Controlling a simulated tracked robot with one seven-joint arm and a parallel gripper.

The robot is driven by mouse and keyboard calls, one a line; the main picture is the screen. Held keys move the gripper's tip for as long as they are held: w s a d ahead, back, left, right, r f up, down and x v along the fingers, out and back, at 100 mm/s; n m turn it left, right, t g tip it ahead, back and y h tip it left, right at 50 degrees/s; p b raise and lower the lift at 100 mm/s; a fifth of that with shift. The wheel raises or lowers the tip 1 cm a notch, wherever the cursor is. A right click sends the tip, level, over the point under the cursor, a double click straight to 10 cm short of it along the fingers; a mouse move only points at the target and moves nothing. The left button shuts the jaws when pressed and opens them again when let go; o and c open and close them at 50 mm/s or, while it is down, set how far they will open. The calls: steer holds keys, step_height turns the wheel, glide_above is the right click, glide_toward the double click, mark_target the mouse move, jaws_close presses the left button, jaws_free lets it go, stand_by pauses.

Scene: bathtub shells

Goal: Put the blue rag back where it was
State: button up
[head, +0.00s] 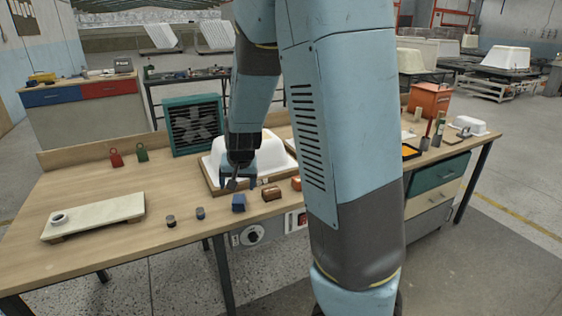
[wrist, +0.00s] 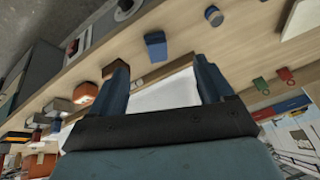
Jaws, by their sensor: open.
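The blue rag (head: 238,203) looks like a small, dark blue folded bundle near the front edge of the wooden workbench (head: 120,190). In the wrist view the rag (wrist: 155,45) lies beyond my fingertips, apart from them. My gripper (head: 238,184) is open and empty, pointing down behind the rag, over the front of the wooden board under the white tub shell (head: 270,152). In the wrist view my two fingers (wrist: 162,78) stand wide apart, with the white shell (wrist: 165,95) showing between them.
A small blue item (head: 200,213) and a dark one (head: 171,221) stand left of the rag. A brown block (head: 271,193) is to its right. A pale slab (head: 95,217) lies at left. Red (head: 115,157) and green (head: 142,152) tagged pieces and a fan (head: 194,124) stand behind.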

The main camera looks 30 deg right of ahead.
steer(key=s+d+r+n, duration=0.1)
steer(key=s+r+n, duration=0.1)
steer(key=s+r, duration=0.7)
steer(key=s+d+r+n, duration=0.1)
steer(key=s+r+n, duration=0.1)
steer(key=s+r, duration=0.8)
steer(key=s, duration=0.7)
steer(key=shift+d+r+t, duration=0.15)
steer(key=shift+d+t, duration=0.1)
steer(key=shift+t, duration=0.05)
